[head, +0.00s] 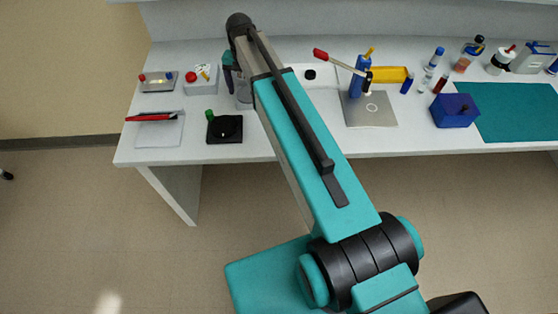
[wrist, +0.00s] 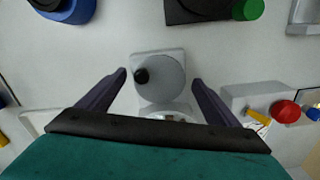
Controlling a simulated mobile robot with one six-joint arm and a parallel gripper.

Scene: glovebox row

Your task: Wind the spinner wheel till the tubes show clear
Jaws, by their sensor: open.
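The spinner wheel (wrist: 168,78) is a round grey disc on a pale grey base in the wrist view. A black knob (wrist: 140,76) stands near the disc's left edge. Below the disc, a pale round part with small brownish pieces shows, partly hidden by my gripper's body; I cannot tell whether tubes are in it or how they look. My gripper (wrist: 159,76) is open, its two dark fingers apart on either side of the wheel, with nothing held between them. In the head view my arm hides most of the spinner; a grey part (head: 243,96) shows beside it.
A black square device (head: 225,129) with a green knob sits near the bench's front edge. A white box (head: 200,79) with a red button is left of my arm. A blue upright device (head: 359,80) with a red-tipped lever stands right.

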